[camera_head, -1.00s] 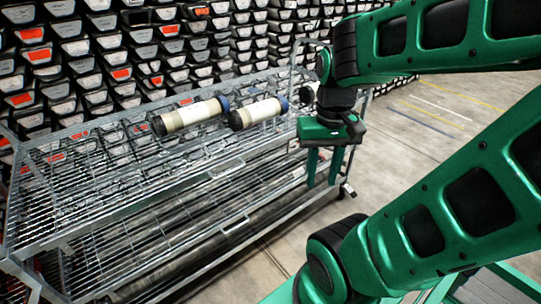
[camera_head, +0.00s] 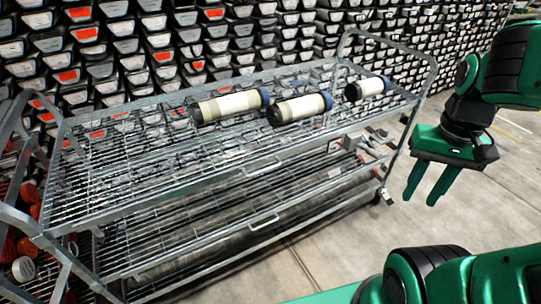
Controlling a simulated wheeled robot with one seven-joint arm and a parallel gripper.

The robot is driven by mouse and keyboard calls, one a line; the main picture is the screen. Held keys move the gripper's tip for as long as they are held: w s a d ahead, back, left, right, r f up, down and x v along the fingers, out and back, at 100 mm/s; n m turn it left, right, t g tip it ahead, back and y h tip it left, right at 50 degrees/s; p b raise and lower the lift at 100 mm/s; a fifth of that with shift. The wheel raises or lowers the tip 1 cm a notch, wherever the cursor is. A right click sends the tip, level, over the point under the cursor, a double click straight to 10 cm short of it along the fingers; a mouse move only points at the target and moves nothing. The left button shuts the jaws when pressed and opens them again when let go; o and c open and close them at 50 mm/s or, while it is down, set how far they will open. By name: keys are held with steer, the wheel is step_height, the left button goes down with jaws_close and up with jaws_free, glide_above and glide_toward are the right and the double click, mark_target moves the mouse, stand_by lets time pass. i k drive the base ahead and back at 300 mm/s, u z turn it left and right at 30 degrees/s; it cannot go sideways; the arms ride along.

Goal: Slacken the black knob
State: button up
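Three pale cylinders, each with a black end at left and a blue end at right, lie on the cart's upper wire shelf. The left cylinder (camera_head: 228,105) has a black end (camera_head: 195,115). The middle cylinder (camera_head: 298,107) has a black end (camera_head: 274,117). The right cylinder (camera_head: 368,88) is farther back, with a black end (camera_head: 350,93). I cannot tell which black part is the knob. My gripper (camera_head: 420,199) hangs to the right of the cart, fingers down and apart, holding nothing. It touches none of the cylinders.
The metal cart (camera_head: 165,192) has a lower shelf with long grey tubes (camera_head: 240,220) and a raised handle frame (camera_head: 432,75) at right. Racks of labelled trays fill the back. Reddish round pieces (camera_head: 25,245) sit at lower left. The concrete floor (camera_head: 480,235) at right is clear.

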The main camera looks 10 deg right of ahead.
mark_target(405, 119)
steer(key=z, duration=0.05)
steer(key=i, duration=1)
steer(key=u, duration=0.25)
steer(key=k, duration=0.5)
